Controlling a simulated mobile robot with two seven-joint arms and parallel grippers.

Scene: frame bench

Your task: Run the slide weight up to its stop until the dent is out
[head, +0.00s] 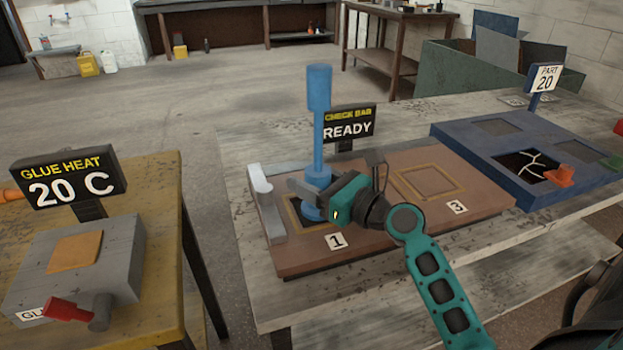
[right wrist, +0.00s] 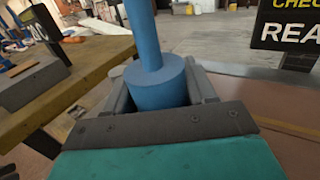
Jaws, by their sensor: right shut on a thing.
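The blue slide hammer stands upright on the brown board, at the square marked 1. Its rod (head: 318,138) runs up to a wider blue stop (head: 319,88) at the top. The blue slide weight (head: 318,176) is low on the rod, and it also shows in the right wrist view (right wrist: 155,85). My right gripper (head: 316,188) is shut on the slide weight, a finger on either side. A blue foot (head: 312,212) shows below the weight. The panel and any dent under the foot are mostly hidden by my gripper. My left gripper is not in view.
The brown board (head: 460,190) lies on a bench, with an empty square marked 3. A sign (head: 348,130) reading READY stands behind. A blue tray (head: 470,140) with a cracked panel is at right. A glue heater (head: 75,265) reading 20 C is at left.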

